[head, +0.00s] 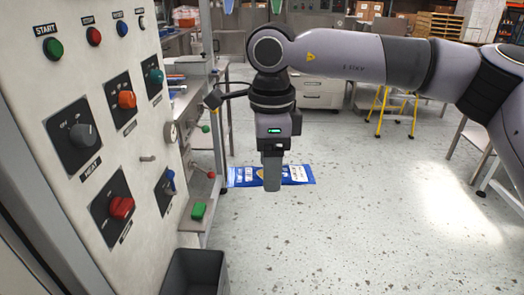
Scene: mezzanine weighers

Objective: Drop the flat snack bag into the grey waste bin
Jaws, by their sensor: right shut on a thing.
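My right gripper (272,172) hangs pointing down in the middle of the head view, with its arm coming in from the right. It is shut on the flat snack bag (300,174), a blue bag with white and yellow print that sticks out on both sides of the fingers. The bag is held up over the speckled floor. The grey waste bin (194,274) stands at the bottom edge, below and left of the bag; only its upper part shows. The bag and bin are apart in the picture. My left gripper is not in view.
A control panel (90,180) with knobs and buttons fills the left side. A yellow step stool (398,110) and cabinets stand at the back. The floor (350,235) at right is clear.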

